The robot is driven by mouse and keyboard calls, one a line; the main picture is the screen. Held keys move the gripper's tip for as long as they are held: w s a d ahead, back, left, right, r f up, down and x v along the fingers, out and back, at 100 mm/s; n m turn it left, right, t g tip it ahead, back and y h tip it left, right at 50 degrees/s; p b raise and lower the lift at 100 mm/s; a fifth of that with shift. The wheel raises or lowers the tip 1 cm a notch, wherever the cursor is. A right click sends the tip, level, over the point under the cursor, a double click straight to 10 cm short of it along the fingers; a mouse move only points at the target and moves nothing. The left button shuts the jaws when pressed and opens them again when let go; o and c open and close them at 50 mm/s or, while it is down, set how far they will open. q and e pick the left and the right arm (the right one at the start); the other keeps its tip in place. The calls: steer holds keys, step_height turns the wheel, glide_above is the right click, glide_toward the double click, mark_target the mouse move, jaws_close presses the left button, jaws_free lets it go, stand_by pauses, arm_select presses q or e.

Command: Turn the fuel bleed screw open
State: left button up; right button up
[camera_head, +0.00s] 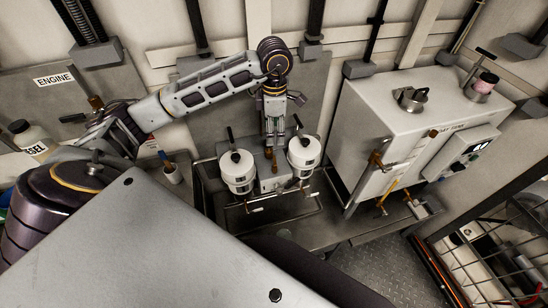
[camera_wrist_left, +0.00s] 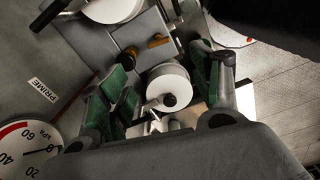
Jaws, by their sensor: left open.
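My left gripper (camera_head: 273,145) reaches down from above between two white canisters, the left one (camera_head: 238,172) and the right one (camera_head: 303,155), each with a black-handled top. In the left wrist view my left gripper (camera_wrist_left: 165,85) is open, with green-padded fingers spread apart. Between and beyond them are a white round canister (camera_wrist_left: 168,78) and a metal stem with a dark round end (camera_wrist_left: 170,101). A small brass-coloured fitting (camera_wrist_left: 157,42) sits on the grey block beyond. I cannot tell for sure which part is the fuel bleed screw. My right gripper is not in view.
A white tank box (camera_head: 385,125) with brass valves stands to the right. A PRIME label (camera_wrist_left: 43,90) and a gauge (camera_wrist_left: 25,150) are at the left in the wrist view. A wire cage (camera_head: 500,255) is at lower right.

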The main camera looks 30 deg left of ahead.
mark_target(275, 160)
arm_select(q)
steer(key=shift+n, duration=0.4)
step_height(275, 160, down, 13)
steer(key=shift+w+d+r+p, duration=0.1)
steer(key=shift+w+p, duration=0.05)
steer(key=shift+p, duration=1)
steer(key=shift+f, duration=0.6)
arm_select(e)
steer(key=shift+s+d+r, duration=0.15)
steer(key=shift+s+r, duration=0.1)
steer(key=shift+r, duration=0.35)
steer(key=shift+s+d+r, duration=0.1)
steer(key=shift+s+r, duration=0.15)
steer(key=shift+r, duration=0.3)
arm_select(q)
steer(key=c, duration=1)
steer(key=shift+w+n+b, duration=0.1)
steer(key=shift+n+b, duration=0.3)
steer(key=shift+b, duration=0.25)
steer(key=shift+c, duration=0.2)
steer(key=shift+n+b, duration=0.4)
steer(key=shift+b, duration=0.15)
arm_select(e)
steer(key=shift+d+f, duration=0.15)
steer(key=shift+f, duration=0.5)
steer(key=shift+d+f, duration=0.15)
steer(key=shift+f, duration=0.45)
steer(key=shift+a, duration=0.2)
